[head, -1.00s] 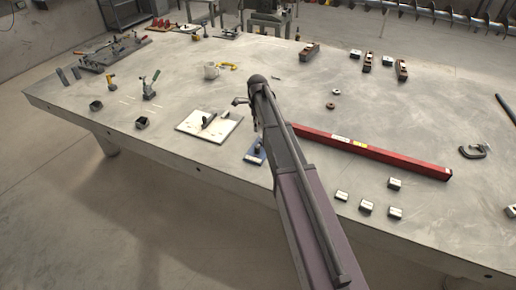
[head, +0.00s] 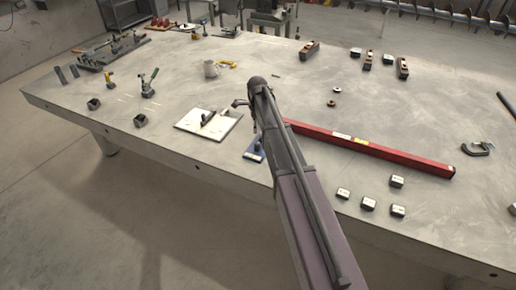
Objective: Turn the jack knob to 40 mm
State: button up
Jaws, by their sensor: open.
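My gripper (head: 240,103) is over the table, mostly hidden behind my own wrist and arm. One finger shows at its left side, and the gripper is open, with nothing seen in it. Below and left of it, a white plate (head: 190,125) lies on the table with a small dark mechanism (head: 208,117) on it. A small blue item (head: 255,150) with a dark top stands just left of my arm, partly covered by it. I cannot tell which of these carries the jack knob, and no millimetre scale is readable.
A long red beam (head: 390,150) lies right of my arm. Several small labelled blocks (head: 369,204) sit near the front edge. A mug (head: 210,69) and a yellow item (head: 228,65) are behind my gripper. A green-handled tool (head: 149,84) stands at left. A C-clamp (head: 477,149) lies at right.

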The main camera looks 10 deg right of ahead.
aim_at(258, 144)
jog(key=shift+f+b, duration=5.25)
jog(key=shift+f, duration=0.3)
grip_shut()
jog(key=shift+d, duration=0.2)
jog(key=shift+a, duration=0.15)
